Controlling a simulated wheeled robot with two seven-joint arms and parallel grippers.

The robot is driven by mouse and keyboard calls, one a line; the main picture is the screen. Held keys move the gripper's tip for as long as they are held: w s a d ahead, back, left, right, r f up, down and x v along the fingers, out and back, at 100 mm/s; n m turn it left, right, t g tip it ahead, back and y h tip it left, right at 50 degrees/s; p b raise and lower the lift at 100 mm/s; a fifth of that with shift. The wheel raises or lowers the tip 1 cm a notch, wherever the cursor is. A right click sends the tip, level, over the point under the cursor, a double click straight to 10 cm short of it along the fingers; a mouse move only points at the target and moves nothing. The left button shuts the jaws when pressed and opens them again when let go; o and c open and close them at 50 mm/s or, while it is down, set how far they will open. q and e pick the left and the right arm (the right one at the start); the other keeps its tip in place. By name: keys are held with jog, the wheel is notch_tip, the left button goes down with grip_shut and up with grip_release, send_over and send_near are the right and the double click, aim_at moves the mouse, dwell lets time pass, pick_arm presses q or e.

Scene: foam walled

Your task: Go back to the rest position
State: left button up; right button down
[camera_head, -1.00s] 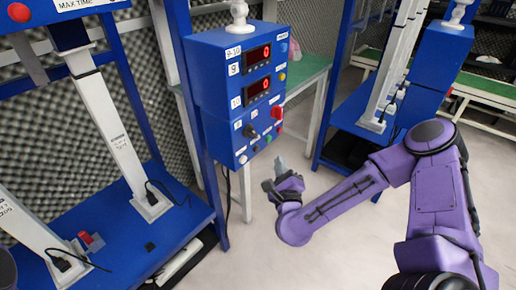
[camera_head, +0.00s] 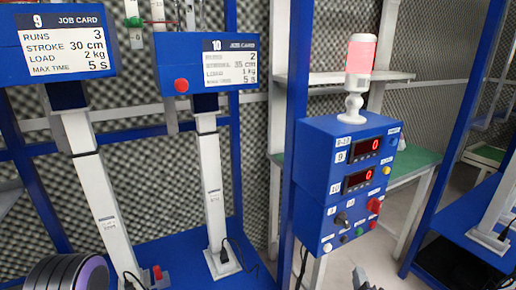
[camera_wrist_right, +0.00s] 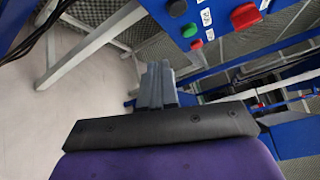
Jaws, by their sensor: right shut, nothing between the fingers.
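My right gripper (camera_head: 364,280) shows only as a dark tip at the bottom edge of the head view, below the blue control box (camera_head: 345,185). In the right wrist view, its grey fingers (camera_wrist_right: 157,84) are together with nothing between them. They point past the lower side of the control box (camera_wrist_right: 200,12), apart from its red and green buttons. The purple right wrist fills the bottom of that view. A dark round part of my left arm shows at the head view's bottom left; the left gripper is not in view.
Two job-card machines with white columns (camera_head: 213,195) stand on a blue bench (camera_head: 180,255) at left. A lit red-white beacon (camera_head: 359,60) tops the control box. A green-topped table (camera_head: 412,163) stands behind it. Pale floor (camera_wrist_right: 85,85) is open left of the fingers.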

jog(key=s+a+f+n+g+y+p, duration=0.1)
jog(key=s+a+f+n+g+y, duration=0.35)
jog(key=s+f+n, duration=0.45)
jog(key=s+d+f+n+g+h+p, duration=0.1)
jog(key=s+f+n+g, duration=0.3)
jog(key=s, duration=0.5)
jog(key=s+d+f+n+g+h+p, duration=0.2)
jog(key=s+d+f+n+g+p, duration=0.1)
jog(key=s, duration=0.6)
jog(key=d+f+n+g, duration=0.1)
jog(key=n, duration=0.1)
jog(key=shift+s+f+n, duration=0.25)
jog(key=shift+s+n, duration=0.15)
jog(key=shift+a+g, duration=0.1)
jog(key=shift+g, duration=0.15)
